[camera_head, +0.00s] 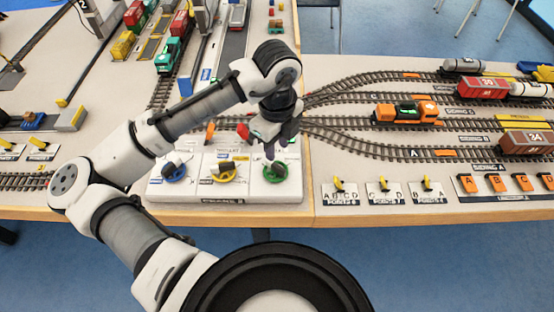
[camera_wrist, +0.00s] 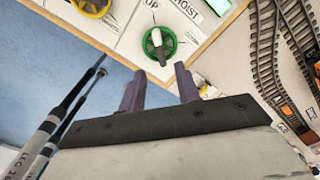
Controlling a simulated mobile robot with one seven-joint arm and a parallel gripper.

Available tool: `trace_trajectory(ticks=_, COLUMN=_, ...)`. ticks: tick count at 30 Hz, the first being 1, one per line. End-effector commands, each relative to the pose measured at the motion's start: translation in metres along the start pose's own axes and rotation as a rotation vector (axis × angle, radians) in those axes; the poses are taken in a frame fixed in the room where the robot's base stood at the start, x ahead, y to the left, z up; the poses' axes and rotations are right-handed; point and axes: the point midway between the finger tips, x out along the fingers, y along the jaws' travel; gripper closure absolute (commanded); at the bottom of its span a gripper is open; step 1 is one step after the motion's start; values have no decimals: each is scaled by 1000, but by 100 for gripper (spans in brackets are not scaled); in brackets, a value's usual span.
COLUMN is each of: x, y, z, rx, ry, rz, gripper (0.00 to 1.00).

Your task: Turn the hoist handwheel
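The hoist handwheel is a green wheel (camera_wrist: 159,43) with a dark and white crank handle. It lies on a white panel with "HOIST" and "UP" printed beside it in the wrist view. In the head view the green wheel (camera_head: 275,172) is the rightmost of three handwheels. My gripper (camera_head: 275,150) hangs pointing down just above and behind it. In the wrist view my gripper (camera_wrist: 160,69) is open, with its two purple-grey fingers spread and nothing between them. The wheel shows just beyond the fingertips, and no contact is visible.
A yellow handwheel (camera_head: 223,172) and a blue handwheel (camera_head: 173,172) sit to the left on the same panel. Model tracks and an orange locomotive (camera_head: 405,112) lie to the right. Yellow point levers (camera_head: 384,184) stand near the front table edge.

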Motion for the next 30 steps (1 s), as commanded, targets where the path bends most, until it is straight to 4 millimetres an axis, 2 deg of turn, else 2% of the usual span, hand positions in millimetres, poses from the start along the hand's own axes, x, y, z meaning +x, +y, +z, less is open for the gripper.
trace_trajectory(ticks=6, x=44, y=0, z=0, rx=-2, ry=2, rz=2, gripper=67)
trace_trajectory(ticks=12, x=68, y=0, z=0, rx=-2, ry=2, rz=-2, gripper=67)
trace_trajectory(ticks=16, x=75, y=0, z=0, rx=-1, ry=0, rz=-2, gripper=67)
trace_trajectory(ticks=24, x=76, y=-1, z=0, rx=-2, ry=0, rz=-3, gripper=67)
trace_trajectory(ticks=30, x=76, y=-1, z=0, rx=-2, ry=0, rz=-2, gripper=93)
